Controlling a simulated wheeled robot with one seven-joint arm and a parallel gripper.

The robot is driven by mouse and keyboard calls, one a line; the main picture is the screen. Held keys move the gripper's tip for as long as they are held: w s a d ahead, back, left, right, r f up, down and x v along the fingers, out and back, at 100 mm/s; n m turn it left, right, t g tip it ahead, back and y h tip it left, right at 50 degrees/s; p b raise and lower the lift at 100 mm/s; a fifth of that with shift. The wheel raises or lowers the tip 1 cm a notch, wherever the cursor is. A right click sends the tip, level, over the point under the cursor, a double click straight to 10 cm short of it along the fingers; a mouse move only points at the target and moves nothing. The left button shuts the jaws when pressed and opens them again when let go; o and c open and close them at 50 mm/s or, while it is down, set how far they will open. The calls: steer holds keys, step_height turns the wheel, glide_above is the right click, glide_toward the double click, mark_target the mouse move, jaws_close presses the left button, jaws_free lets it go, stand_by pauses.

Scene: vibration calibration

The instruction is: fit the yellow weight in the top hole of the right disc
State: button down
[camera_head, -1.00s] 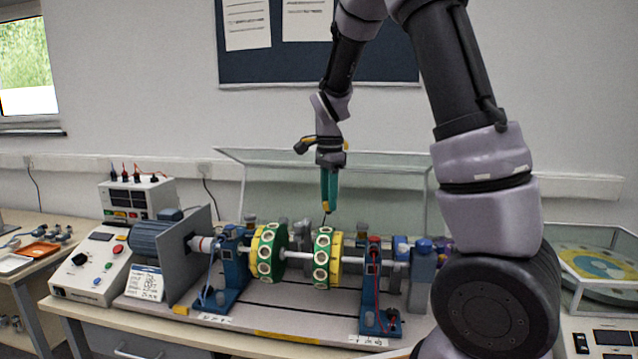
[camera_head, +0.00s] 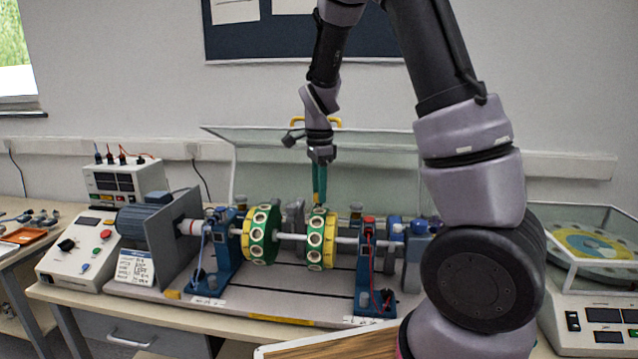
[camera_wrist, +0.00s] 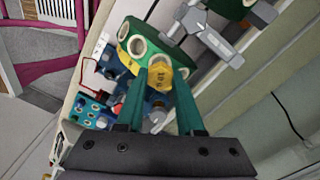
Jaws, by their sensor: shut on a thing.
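The right disc (camera_head: 329,253) is green and yellow with a ring of pale-rimmed holes, and sits upright on the shaft. It also shows in the wrist view (camera_wrist: 127,62). My gripper (camera_head: 319,204) points down with its green fingers at the top of that disc. In the wrist view, my gripper (camera_wrist: 160,84) is shut on the yellow weight (camera_wrist: 159,74), held between the fingertips at the disc's rim. The weight covers the hole under it, and I cannot tell whether it has entered. In the head view the weight is hardly visible.
The left disc (camera_head: 260,235) is on the same shaft. Blue bearing stands (camera_head: 224,250) flank the discs. A motor (camera_head: 150,222) and control box (camera_head: 80,250) are at the left. A clear guard (camera_head: 270,160) stands open behind. A balance (camera_head: 598,300) is at the right.

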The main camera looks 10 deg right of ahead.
steer(key=shift+f, duration=1.35)
stand_by(1.1)
steer(key=shift+c, duration=2.2)
jaws_free()
steer(key=shift+r, duration=0.1)
step_height(320, 180, up, 10)
steer(key=shift+f, duration=0.2)
steer(key=shift+r, duration=0.5)
